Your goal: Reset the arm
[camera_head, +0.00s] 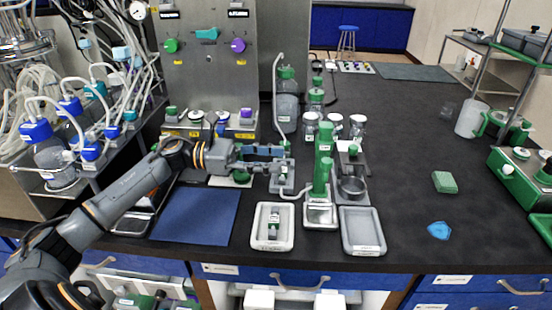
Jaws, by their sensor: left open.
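My left arm comes in from the lower left and reaches over the bench (420,130). My left gripper (282,168) is open and points right, above the bench behind the white tray. No object clearly shows between its fingers, though small fittings behind it make this hard to judge. A green upright device (322,165) stands just right of its fingertips; I cannot tell whether they touch. My right gripper is not in view.
A blue mat (196,216) lies below the forearm. A white tray (272,243) with a small green-topped item and an empty grey tray (364,246) lie at the front edge. Tubed bottles (62,165) crowd the left. A green sponge (445,183) and blue piece (438,230) lie right.

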